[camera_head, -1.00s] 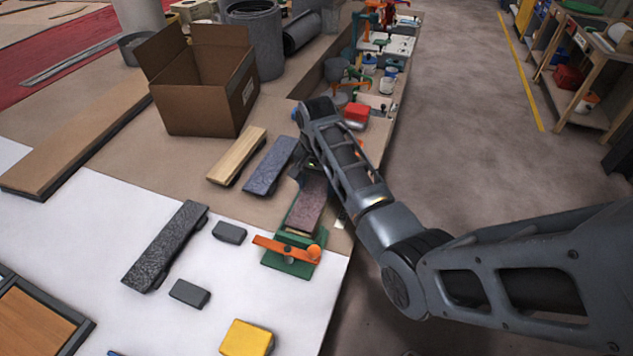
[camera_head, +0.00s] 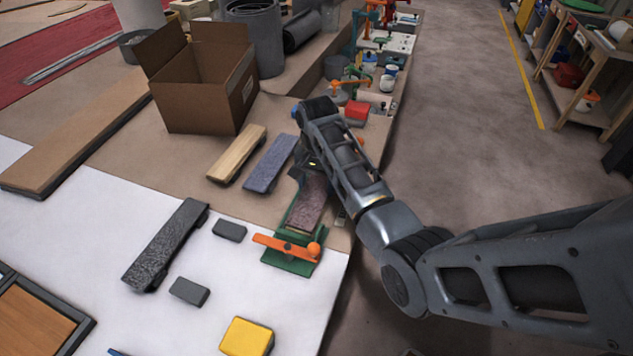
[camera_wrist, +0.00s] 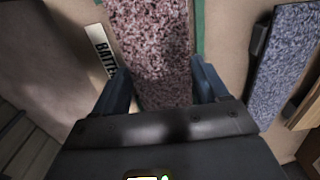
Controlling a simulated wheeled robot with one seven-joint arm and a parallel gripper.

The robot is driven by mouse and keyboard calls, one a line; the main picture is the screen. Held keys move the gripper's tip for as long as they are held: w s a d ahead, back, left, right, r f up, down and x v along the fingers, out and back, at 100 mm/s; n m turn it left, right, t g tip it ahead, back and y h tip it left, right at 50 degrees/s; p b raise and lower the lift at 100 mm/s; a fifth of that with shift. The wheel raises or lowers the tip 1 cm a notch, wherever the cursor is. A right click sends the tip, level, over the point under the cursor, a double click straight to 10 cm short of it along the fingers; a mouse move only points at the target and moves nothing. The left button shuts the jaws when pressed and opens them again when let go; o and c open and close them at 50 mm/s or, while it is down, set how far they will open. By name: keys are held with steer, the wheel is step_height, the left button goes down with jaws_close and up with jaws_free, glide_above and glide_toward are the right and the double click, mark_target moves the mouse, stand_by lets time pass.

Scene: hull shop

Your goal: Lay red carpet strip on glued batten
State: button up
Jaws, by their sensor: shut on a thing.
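The reddish speckled carpet strip (camera_head: 308,205) lies lengthwise over the green jig (camera_head: 287,264) near the bench's right edge. An orange clamp bar (camera_head: 280,245) crosses the jig's near end. In the wrist view the strip (camera_wrist: 155,40) runs between the two fingers of my gripper (camera_wrist: 161,85), one along each long side. My gripper is shut on the strip at its far end. In the head view my arm hides the fingers. The batten and any glue under the strip cannot be made out.
Left of the jig lie a blue-grey carpeted piece (camera_head: 270,164) and a bare wooden piece (camera_head: 237,153). A dark carpeted piece (camera_head: 166,245), grey blocks (camera_head: 189,291) and a yellow block (camera_head: 246,338) lie nearer. An open cardboard box (camera_head: 208,100) stands behind. A label card (camera_wrist: 100,50) lies beside the strip.

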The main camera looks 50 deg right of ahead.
steer(key=shift+f, duration=0.3)
stand_by(0.4)
steer(key=o, duration=1.1)
steer(key=shift+r, duration=3.55)
